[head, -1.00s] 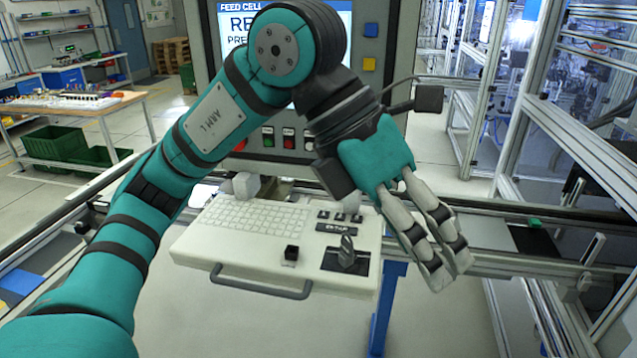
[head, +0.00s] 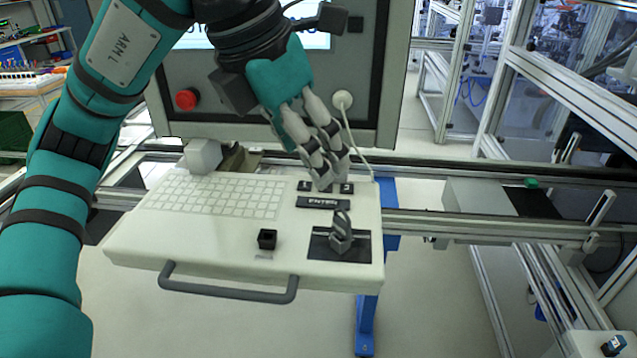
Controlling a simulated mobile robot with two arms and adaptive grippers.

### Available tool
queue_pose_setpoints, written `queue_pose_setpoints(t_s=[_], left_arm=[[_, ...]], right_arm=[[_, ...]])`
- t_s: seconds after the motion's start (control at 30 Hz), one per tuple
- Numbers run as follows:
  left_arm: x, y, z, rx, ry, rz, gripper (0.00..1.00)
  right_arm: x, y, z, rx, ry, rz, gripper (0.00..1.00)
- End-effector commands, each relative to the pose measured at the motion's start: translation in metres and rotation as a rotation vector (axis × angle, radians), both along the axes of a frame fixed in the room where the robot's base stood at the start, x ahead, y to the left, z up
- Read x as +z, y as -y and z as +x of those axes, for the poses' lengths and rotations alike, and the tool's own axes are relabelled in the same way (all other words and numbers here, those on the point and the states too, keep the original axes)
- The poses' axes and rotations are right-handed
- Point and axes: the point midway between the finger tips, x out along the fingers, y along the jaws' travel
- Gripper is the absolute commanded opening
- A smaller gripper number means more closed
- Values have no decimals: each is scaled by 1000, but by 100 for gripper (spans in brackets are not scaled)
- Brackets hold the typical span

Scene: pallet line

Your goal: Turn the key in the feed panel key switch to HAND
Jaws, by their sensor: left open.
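The key switch (head: 341,242) sits on a dark plate at the right front of the white feed panel keyboard (head: 220,242). A grey key-like piece stands upright in it. Position markings such as HAND are too small to read. My left gripper (head: 327,178) is open and empty, its fingers pointing down over the small dark keys behind the ENTER bar (head: 322,203). It is behind the key switch and apart from it. I cannot tell whether the fingertips touch the keys. My right gripper is not in view.
A small black square knob (head: 267,239) stands left of the key switch. A grey handle (head: 228,290) runs along the front edge. Behind is the grey cabinet with a red button (head: 187,99) and a hanging white cable (head: 352,130). Space above the panel's front is clear.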

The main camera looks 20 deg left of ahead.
Motion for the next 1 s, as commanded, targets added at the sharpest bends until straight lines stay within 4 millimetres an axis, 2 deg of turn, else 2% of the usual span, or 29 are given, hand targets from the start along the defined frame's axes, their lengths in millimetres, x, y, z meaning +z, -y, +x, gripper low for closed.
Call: queue_pose_setpoints(t_s=[0.13,0.43,0.7,1.0], left_arm=[[-18,4,7,-1,-6,2,62],[-72,15,26,-2,-6,1,62],[-120,24,43,-1,-7,0,62],[-151,30,55,-2,-2,0,62]], right_arm=[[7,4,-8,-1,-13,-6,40],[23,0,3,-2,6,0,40],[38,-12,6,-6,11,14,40],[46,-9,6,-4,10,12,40]])
